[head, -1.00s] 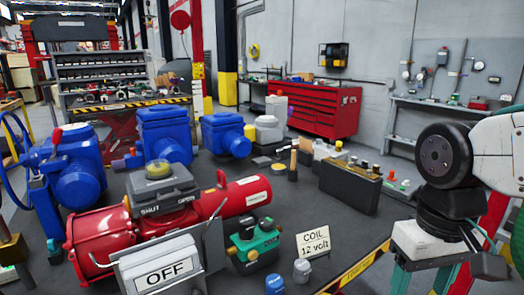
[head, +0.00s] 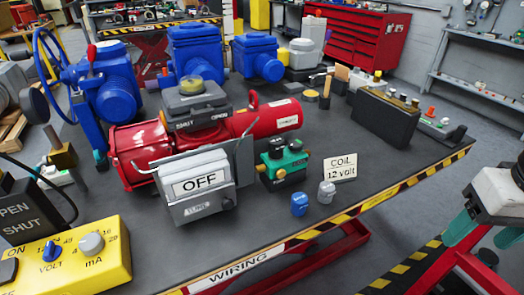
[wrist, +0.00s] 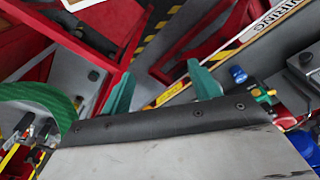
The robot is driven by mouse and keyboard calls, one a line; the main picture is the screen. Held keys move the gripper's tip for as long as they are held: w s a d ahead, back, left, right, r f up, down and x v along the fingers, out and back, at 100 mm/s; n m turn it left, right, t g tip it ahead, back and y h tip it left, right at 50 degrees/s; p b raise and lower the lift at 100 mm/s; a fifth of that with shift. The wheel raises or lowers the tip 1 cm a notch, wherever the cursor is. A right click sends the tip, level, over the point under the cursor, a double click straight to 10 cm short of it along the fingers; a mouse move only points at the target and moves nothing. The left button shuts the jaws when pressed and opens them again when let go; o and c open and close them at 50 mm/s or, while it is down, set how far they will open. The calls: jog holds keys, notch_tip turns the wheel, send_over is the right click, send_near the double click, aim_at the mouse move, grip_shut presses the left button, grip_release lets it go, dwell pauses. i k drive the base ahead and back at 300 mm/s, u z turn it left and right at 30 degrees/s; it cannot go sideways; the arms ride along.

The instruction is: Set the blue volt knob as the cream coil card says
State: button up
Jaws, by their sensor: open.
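The blue volt knob (head: 52,250) is on the yellow box (head: 95,265) at the lower left in the head view, above the word VOLT. Its scale numbers are too small to read surely, and I cannot tell its setting. The cream coil card (head: 340,167) stands on the bench and reads "COIL 12 volt". My gripper (head: 484,238) is at the right edge in the head view, beyond the bench's striped edge and far from the yellow box. In the wrist view its teal fingers (wrist: 162,88) are apart with nothing between them.
A grey mA knob (head: 91,244) is beside the volt knob. A loose blue cap (head: 299,204) and a grey cap (head: 327,192) stand before the card. A red actuator (head: 160,148) with an OFF box (head: 195,187) fills the bench middle. The bench front near WIRING is clear.

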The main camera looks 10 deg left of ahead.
aim_at(51, 251)
jog(key=u, duration=0.4)
jog(key=k, duration=1.05)
jog(key=u, duration=1.05)
jog(key=i, duration=0.75)
jog(key=u, duration=0.2)
